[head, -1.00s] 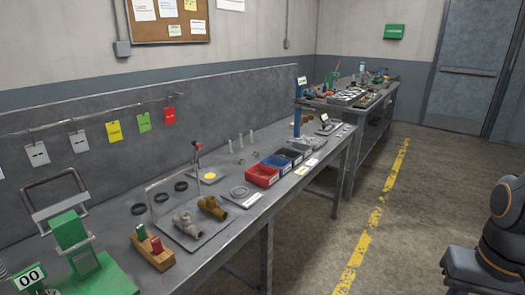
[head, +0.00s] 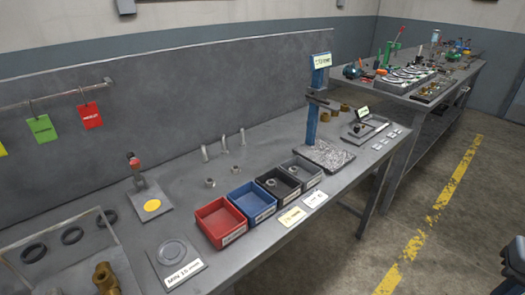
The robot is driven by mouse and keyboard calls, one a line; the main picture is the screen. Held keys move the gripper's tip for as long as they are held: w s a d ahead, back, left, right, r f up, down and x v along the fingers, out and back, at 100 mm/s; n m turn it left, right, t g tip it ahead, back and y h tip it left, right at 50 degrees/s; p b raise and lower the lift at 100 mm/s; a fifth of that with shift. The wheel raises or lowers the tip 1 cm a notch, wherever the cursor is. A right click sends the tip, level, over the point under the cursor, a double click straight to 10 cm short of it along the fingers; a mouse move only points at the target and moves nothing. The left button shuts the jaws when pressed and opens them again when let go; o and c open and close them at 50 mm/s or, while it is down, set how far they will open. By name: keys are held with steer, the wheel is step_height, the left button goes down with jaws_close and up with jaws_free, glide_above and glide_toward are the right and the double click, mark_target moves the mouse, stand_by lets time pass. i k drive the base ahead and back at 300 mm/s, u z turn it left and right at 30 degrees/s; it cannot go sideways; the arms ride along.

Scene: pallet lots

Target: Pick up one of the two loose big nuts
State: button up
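Two small grey nuts stand loose on the bench top behind the bins, one nut (head: 209,182) behind the red bin and the other nut (head: 235,170) a little farther right, behind the blue and black bins. They are apart from each other and nothing touches them. Small metal pieces also show inside the black bin (head: 267,191) and the grey bin (head: 309,181). My gripper is not in view; only a dark part of my arm shows at the right edge.
The red bin (head: 210,238) and blue bin (head: 263,214) stand along the front, before the nuts. Upright metal pins (head: 224,143) stand behind them. A blue post (head: 312,125) rises to the right, and a yellow-disc stand (head: 152,205) is left. Bench surface around the nuts is clear.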

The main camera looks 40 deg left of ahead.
mark_target(235, 170)
steer(key=i, duration=1.1)
steer(key=u, duration=2.7)
steer(key=i, duration=0.5)
steer(key=z, duration=0.1)
